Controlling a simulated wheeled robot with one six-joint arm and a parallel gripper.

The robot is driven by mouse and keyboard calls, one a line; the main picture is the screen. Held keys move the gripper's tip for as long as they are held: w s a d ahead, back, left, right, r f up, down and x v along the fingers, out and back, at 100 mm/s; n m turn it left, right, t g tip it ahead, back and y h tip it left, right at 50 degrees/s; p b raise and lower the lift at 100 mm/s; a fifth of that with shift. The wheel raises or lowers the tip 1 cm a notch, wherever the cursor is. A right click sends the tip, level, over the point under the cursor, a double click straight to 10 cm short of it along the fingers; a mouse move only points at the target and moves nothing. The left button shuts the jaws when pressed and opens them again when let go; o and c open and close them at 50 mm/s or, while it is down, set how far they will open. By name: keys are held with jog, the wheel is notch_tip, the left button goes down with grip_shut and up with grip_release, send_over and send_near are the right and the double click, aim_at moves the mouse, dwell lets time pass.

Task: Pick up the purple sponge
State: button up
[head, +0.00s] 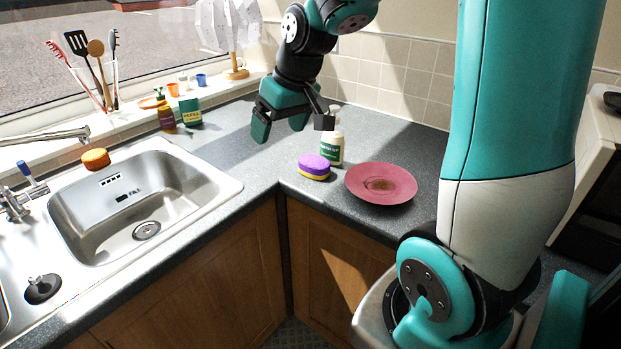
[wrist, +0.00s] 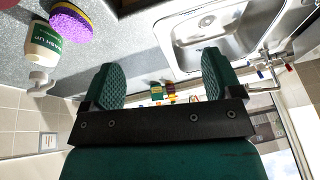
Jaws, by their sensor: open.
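The purple sponge (head: 314,167) lies on the grey counter near the inner corner edge, with a yellow layer underneath. My gripper (head: 277,125) is open and empty above the counter, up and to the left of the sponge in the head view. In the wrist view, both fingers of my gripper (wrist: 160,75) show, well apart, with the sponge off to their left.
A white bottle with a green label (head: 332,145) stands close behind the sponge. A pink plate (head: 381,183) lies just right of it. The sink (head: 135,205) is to the left, with an orange sponge (head: 95,158) on its rim. Brown and green containers (head: 191,112) stand by the window.

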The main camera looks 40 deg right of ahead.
jog(key=w+d+f+m+h+b, duration=0.1)
jog(key=d+f+m, duration=0.15)
jog(key=d, duration=0.55)
jog(key=w+d+f+m+h+b, duration=0.1)
jog(key=d+f+h, duration=0.15)
jog(key=d, duration=0.55)
jog(key=p, duration=0.2)
send_over(317, 163)
jog(key=s, duration=0.2)
jog(key=shift+y, duration=0.45)
jog(key=f, duration=0.9)
jog(key=shift+a+f, duration=0.2)
jog(key=shift+a, duration=0.2)
jog(key=shift+p+x, duration=0.9)
jog(key=shift+x, duration=2.35)
jog(key=shift+r, duration=0.1)
jog(key=c, duration=0.5)
